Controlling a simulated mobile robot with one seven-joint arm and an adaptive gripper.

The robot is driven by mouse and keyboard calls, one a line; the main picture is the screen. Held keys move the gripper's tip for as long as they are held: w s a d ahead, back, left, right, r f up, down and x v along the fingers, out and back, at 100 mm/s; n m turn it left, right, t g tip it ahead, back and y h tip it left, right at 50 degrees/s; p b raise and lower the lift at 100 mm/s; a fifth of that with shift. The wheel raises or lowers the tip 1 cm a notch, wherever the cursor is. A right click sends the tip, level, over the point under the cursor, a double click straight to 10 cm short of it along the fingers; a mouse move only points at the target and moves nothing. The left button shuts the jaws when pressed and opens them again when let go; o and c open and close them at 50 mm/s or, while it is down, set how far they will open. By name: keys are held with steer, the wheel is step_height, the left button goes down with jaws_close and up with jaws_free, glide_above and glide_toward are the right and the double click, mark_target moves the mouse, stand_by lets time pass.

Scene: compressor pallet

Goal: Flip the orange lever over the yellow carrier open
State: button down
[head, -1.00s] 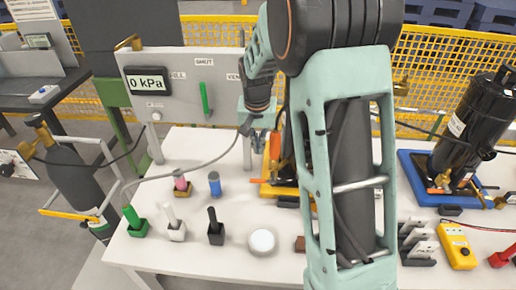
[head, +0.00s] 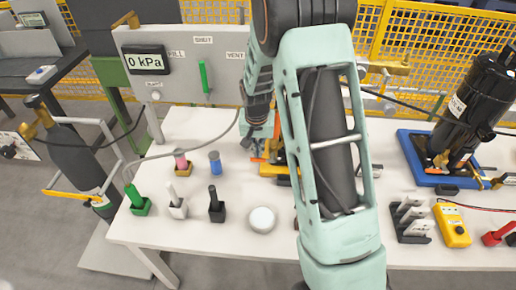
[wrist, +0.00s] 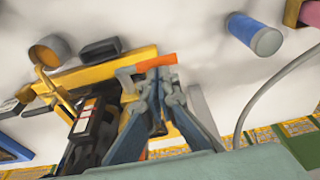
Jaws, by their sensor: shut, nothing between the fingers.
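The yellow carrier (head: 268,171) stands on the white table, mostly behind my arm in the head view. It also shows in the wrist view (wrist: 90,74), with a dark unit and yellow fittings on it. The orange lever (wrist: 155,64) sticks out past the carrier's end in the wrist view. In the head view a small orange piece of it (head: 258,160) shows at the carrier's left. My gripper (wrist: 157,82) is shut and empty, its fingertips right beside the lever. I cannot tell whether they touch it. The gripper also shows in the head view (head: 252,143).
A blue cylinder (head: 215,162) and a pink one (head: 181,162) stand left of the carrier. A gauge panel (head: 190,65) stands behind, with a grey hose curving in front. A blue carrier (head: 423,160) with a black compressor is at right.

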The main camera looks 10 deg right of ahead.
mark_target(254, 159)
steer(key=shift+w+a+f+h+b, duration=0.1)
steer(key=shift+a+f+h+b, duration=0.35)
steer(key=shift+h, duration=0.45)
stand_by(0.4)
steer(key=shift+a+f+g+h+b, duration=0.15)
steer(key=shift+f+g+h+b, duration=0.25)
steer(key=shift+f+h+b, duration=0.3)
steer(key=shift+w+a+f+n+g+h+b, duration=0.1)
steer(key=shift+f+n+g+h+b, duration=0.1)
steer(key=shift+f+h+b, duration=0.3)
steer(key=shift+a+f+n+g+h+b, duration=0.1)
steer(key=shift+g+h+b, duration=0.15)
steer(key=shift+h, duration=0.45)
step_height(254, 159, down, 2)
steer(key=h+b, duration=0.3)
steer(key=shift+g, duration=0.35)
steer(key=shift+d+f+n+h+b, duration=0.1)
steer(key=shift+f+n+h+b, duration=0.2)
steer(key=shift+h+b, duration=0.4)
steer(key=shift+d+r+h, duration=0.1)
steer(key=shift+r+h, duration=0.1)
steer(key=shift+h, duration=0.1)
steer(key=shift+r, duration=0.15)
steer(key=shift+r+p, duration=0.5)
steer(key=shift+r, duration=0.15)
